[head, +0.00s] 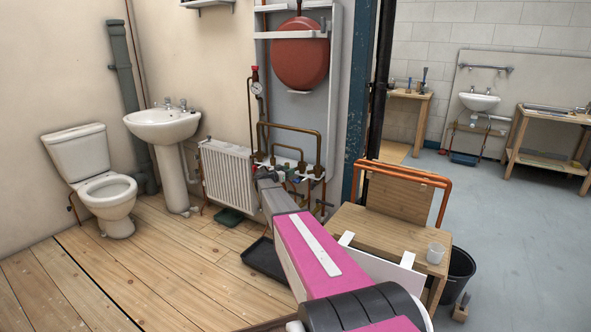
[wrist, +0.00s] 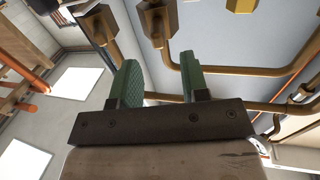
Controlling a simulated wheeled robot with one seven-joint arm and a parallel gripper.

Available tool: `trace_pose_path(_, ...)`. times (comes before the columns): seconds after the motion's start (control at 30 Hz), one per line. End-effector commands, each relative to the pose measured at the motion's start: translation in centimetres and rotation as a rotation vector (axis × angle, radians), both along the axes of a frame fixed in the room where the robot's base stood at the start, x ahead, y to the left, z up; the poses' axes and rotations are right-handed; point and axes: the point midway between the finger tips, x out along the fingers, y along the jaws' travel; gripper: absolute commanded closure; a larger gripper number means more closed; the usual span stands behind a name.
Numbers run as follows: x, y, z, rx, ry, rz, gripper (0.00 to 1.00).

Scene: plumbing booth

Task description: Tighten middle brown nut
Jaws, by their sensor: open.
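In the wrist view several brass-brown nuts sit on copper pipes along the top. The middle brown nut (wrist: 157,20) appears above and between my fingertips, with another nut (wrist: 100,24) to its left and a yellower one (wrist: 242,4) to its right, cut by the top edge. My gripper (wrist: 160,75) is open, its two green ribbed pads apart with nothing between them. The middle nut looks clear of both pads; the exact distance is hard to tell. In the head view my arm reaches to the pipework (head: 288,165), where the nuts are too small to tell apart.
Copper pipes (wrist: 225,66) run close behind and beside my fingers. A white radiator (head: 226,172) stands left of the pipework, and a red vessel (head: 300,54) hangs above it. A wooden workbench (head: 385,235) is at the right. The floor at the left is clear.

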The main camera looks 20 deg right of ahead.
Motion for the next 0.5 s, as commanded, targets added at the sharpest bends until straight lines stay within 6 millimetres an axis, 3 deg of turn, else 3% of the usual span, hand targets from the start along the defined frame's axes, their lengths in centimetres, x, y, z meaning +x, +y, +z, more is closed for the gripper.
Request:
trace_pose_path(0.23,2.0,-4.1,0.0,-0.001,0.0,0.0,0.58)
trace_pose_path(0.5,2.5,-5.4,0.0,-0.001,0.0,0.002,0.58)
